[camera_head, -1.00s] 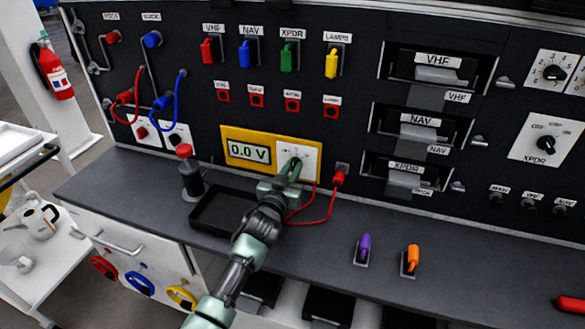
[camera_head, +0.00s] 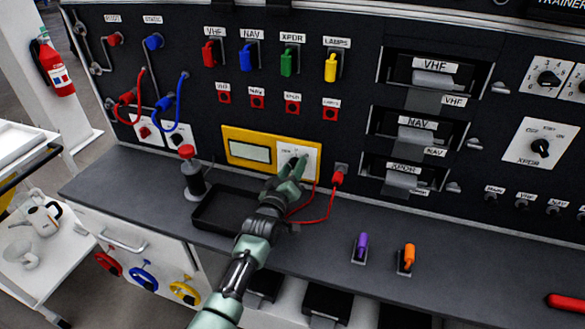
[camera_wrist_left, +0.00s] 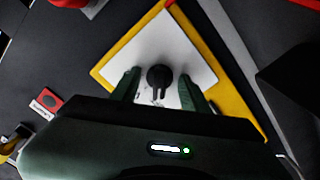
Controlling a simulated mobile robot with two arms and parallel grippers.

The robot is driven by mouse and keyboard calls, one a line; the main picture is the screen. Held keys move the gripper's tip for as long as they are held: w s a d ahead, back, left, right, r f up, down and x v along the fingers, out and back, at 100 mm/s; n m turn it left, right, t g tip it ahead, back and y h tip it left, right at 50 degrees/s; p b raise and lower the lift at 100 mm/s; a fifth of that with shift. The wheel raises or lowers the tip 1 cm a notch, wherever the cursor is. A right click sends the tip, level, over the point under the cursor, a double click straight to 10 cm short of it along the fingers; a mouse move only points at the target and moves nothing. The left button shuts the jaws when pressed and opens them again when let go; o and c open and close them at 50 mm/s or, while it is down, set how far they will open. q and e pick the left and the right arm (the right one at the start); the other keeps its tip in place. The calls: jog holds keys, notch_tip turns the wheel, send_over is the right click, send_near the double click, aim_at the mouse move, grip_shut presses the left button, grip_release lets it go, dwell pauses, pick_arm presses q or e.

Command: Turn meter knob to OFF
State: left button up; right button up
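The yellow meter (camera_head: 233,133) is set in the lower part of the black panel. Its display (camera_head: 249,151) is blank grey. The black meter knob (camera_wrist_left: 160,78) sits on the meter's white plate (camera_wrist_left: 187,42); in the head view it is mostly hidden by my gripper. My left gripper (camera_head: 297,165) is at the plate. In the wrist view its green fingers (camera_wrist_left: 158,82) stand either side of the knob, with a small gap on each side. The knob's label is too small to read. My right gripper is not in view.
A red cable plug (camera_head: 338,178) is close to the right of my left gripper, with its red lead looping below. A black tray (camera_head: 205,215) and a red-capped post (camera_head: 192,178) are at left. Purple (camera_head: 363,245) and orange (camera_head: 409,256) switches stand on the bench at right.

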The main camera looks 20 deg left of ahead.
aim_at(293, 168)
pick_arm(q)
jog(key=shift+s+r+p, duration=0.1)
jog(key=shift+s+p, duration=0.25)
jog(key=shift+p, duration=0.05)
jog(key=shift+s+p, duration=0.85)
jog(key=shift+s, duration=0.2)
jog(key=shift+s+p, duration=0.65)
jog(key=shift+s, duration=0.5)
